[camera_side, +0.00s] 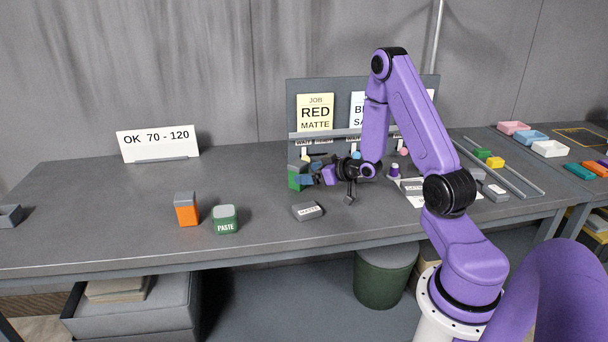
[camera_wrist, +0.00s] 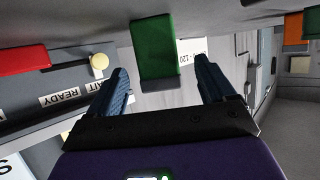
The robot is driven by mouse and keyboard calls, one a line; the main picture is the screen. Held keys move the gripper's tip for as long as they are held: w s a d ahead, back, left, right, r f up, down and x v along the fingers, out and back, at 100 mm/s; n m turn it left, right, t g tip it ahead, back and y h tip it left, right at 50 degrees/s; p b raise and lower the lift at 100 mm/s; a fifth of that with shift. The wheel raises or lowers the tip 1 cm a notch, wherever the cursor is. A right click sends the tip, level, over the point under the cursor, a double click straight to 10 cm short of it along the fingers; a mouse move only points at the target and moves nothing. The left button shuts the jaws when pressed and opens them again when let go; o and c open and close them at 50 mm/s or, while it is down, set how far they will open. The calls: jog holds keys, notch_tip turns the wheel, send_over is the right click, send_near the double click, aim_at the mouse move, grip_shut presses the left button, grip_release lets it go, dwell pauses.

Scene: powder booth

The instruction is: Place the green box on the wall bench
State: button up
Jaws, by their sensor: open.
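A green box (camera_side: 293,181) stands on the long grey bench (camera_side: 130,232) in front of the job board, partly hidden behind my fingers. My gripper (camera_side: 307,174) is low over the bench, level, at the box's right side. In the wrist view the green box (camera_wrist: 155,45) shows ahead, between the lines of the two blue fingers of my gripper (camera_wrist: 160,75). The fingers are apart and nothing is held; I cannot tell whether the box is within their reach. The long bench runs along the grey wall; a second bench (camera_side: 572,143) is at the right.
A dark grey MATTE block (camera_side: 307,211), a green PASTE tub (camera_side: 225,221) and an orange box (camera_side: 186,211) stand nearer the front edge. The job board (camera_side: 340,91) rises behind my gripper. Small trays (camera_side: 549,149) are on the right bench. The bench's left middle is clear.

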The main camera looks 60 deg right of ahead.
jog(key=v, duration=0.4)
jog(key=a+n+g, duration=0.1)
jog(key=a, duration=0.2)
jog(key=a+n+g+y, duration=0.1)
jog(key=a, duration=0.3)
jog(key=w+a+n+g+y, duration=0.1)
jog(key=a, duration=0.3)
jog(key=shift+a+r+n+g, duration=0.25)
jog(key=shift+r+n+g, duration=0.05)
jog(key=shift+r+n, duration=0.1)
jog(key=s+a+r+n+g, duration=0.1)
jog(key=s+a+n+g, duration=0.15)
jog(key=a, duration=0.35)
jog(key=s+a+r+n+g, duration=0.1)
jog(key=s+a, duration=0.3)
jog(key=a, duration=0.2)
jog(key=s+a+r+n+g, duration=0.2)
jog(key=s+r+g, duration=0.1)
jog(key=s, duration=0.8)
jog(key=s+a+r+n+g+h, duration=0.1)
jog(key=s+a+r+n+g, duration=0.1)
jog(key=s, duration=0.9)
jog(key=shift+s+a+r+n+g+h, duration=0.3)
jog(key=shift+a+r+n+g, duration=0.1)
jog(key=shift+r+n+g, duration=0.2)
